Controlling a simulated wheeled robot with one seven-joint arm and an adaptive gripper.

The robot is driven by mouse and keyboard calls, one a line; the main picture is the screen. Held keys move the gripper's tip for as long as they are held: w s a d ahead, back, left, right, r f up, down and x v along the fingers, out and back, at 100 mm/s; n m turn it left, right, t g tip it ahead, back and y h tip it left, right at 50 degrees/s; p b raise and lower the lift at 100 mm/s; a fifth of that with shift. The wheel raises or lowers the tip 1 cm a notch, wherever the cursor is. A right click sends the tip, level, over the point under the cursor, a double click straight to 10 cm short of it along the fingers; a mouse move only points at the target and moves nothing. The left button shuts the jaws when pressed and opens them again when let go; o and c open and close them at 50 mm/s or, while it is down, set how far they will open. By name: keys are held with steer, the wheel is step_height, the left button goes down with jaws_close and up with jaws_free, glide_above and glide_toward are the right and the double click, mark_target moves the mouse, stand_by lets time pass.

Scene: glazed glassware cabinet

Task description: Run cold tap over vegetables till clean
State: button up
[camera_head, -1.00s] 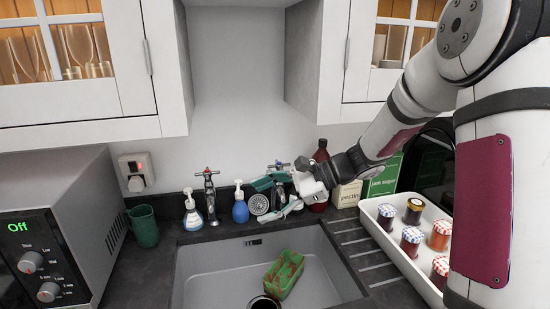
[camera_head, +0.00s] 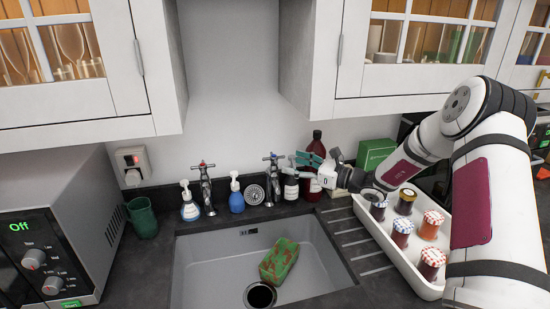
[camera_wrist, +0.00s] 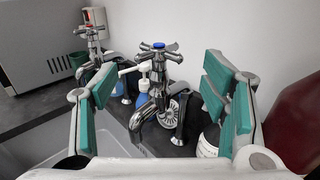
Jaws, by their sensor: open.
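The cold tap (camera_head: 272,172), with a blue-marked cross handle, stands behind the sink; it also shows in the wrist view (camera_wrist: 158,82). No water shows at its spout. A green block with reddish-brown patches (camera_head: 279,262) lies in the grey sink (camera_head: 205,280), near the drain; I cannot tell whether it is the vegetables. My gripper (camera_head: 303,165) is open and empty, just right of the cold tap in the head view. In the wrist view its teal fingers (camera_wrist: 160,95) are spread wide, with the tap between them in the picture and apart from both.
The red-marked hot tap (camera_head: 204,185) stands left. Pump bottles (camera_head: 238,203), (camera_head: 190,208), a round strainer (camera_head: 254,195) and a dark red bottle (camera_head: 316,150) crowd the back. A white jar tray (camera_head: 440,285) is at right, a green mug (camera_head: 143,220) and microwave (camera_head: 45,225) at left.

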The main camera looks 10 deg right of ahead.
mark_target(277, 159)
steer(key=x, duration=0.8)
steer(key=shift+s+f, duration=0.1)
steer(key=c, duration=1.2)
